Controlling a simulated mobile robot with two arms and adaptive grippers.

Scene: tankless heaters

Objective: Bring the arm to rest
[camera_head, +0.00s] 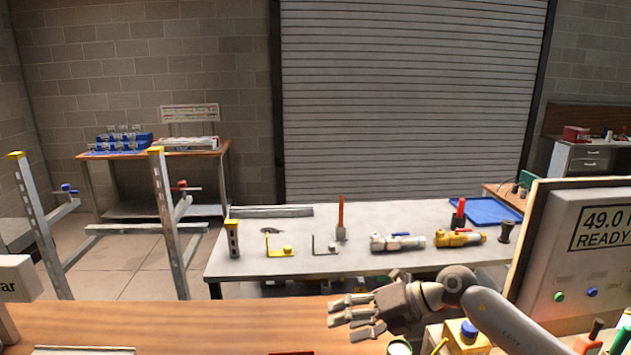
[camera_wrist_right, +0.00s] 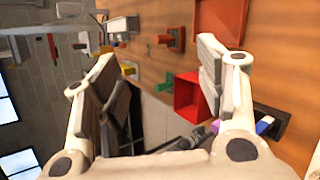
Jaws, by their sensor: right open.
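My right arm (camera_head: 505,318) comes in from the lower right in the head view. Its right gripper (camera_head: 345,314) is held above the front wooden bench (camera_head: 220,325), with the fingers pointing left. In the right wrist view the right gripper (camera_wrist_right: 158,68) has its two fingers wide apart, with nothing held between them. My left gripper does not show in either view.
A grey table (camera_head: 340,262) behind the bench holds yellow and white valves (camera_head: 460,238), brackets and a blue tray (camera_head: 487,210). A panel reading READY (camera_head: 595,240) stands at right, near my arm. In the wrist view a red bin (camera_wrist_right: 188,97) lies beyond the fingers.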

